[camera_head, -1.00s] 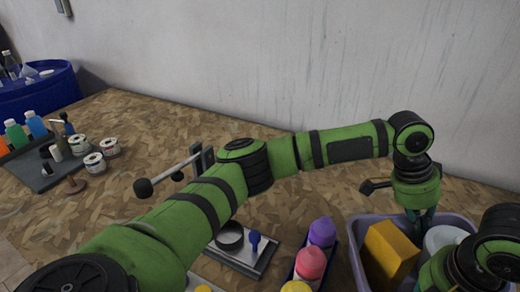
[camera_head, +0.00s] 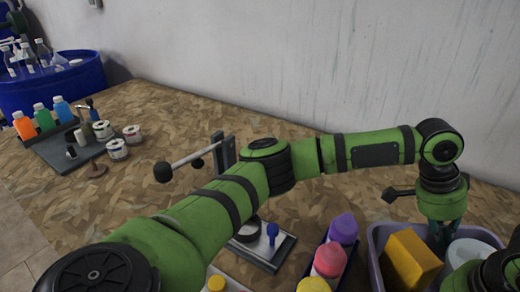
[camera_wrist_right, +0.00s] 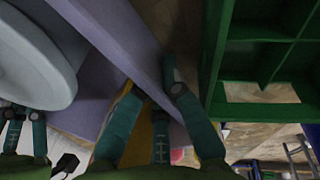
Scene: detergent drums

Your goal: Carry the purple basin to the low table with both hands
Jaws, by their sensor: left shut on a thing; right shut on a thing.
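The purple basin (camera_head: 376,262) is at the lower right of the head view, cut off by the bottom edge. It holds a yellow block (camera_head: 408,258) and a pale round container (camera_head: 468,252). My left gripper (camera_head: 440,238) points down at the basin's far side, shut on its rim; its fingertips are partly hidden. My right arm covers the near right corner, and its fingers are hidden there. In the right wrist view my right gripper (camera_wrist_right: 160,115) is shut on the purple basin wall (camera_wrist_right: 120,45), one finger on either side. I cannot identify the low table.
Pink and purple bottles (camera_head: 330,258) stand in a dark tray just left of the basin. Bottles and cans (camera_head: 117,148) and a blue drum (camera_head: 55,90) are farther left. A green compartmented rack (camera_wrist_right: 262,55) shows in the wrist view.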

